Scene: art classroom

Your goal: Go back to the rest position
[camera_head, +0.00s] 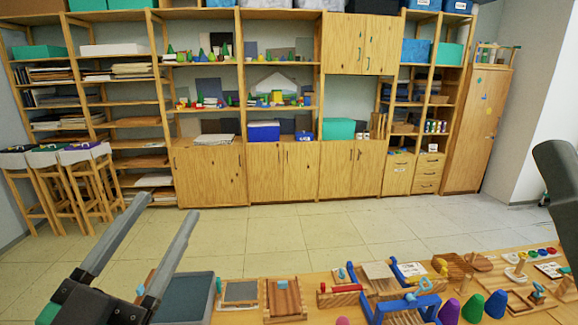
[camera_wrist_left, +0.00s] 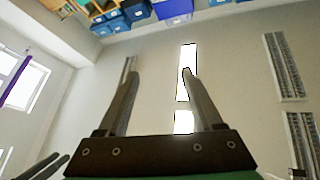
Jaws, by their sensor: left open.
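My left gripper (camera_head: 165,204) is raised at the lower left of the head view, with its two fingers spread apart and pointing up and away. Nothing is between them. In the left wrist view, the same gripper (camera_wrist_left: 160,74) has its fingers apart and empty against the ceiling and a bright light panel. A dark grey part at the right edge of the head view looks like my right arm.
A wooden table (camera_head: 240,309) at the lower right holds wooden toys, a blue-handled tool carrier (camera_head: 407,302), and purple (camera_head: 449,311) and green (camera_head: 473,307) cones. A dark panel (camera_head: 184,298) lies near my left gripper. Shelves (camera_head: 242,90) and stools (camera_head: 85,180) stand beyond clear floor.

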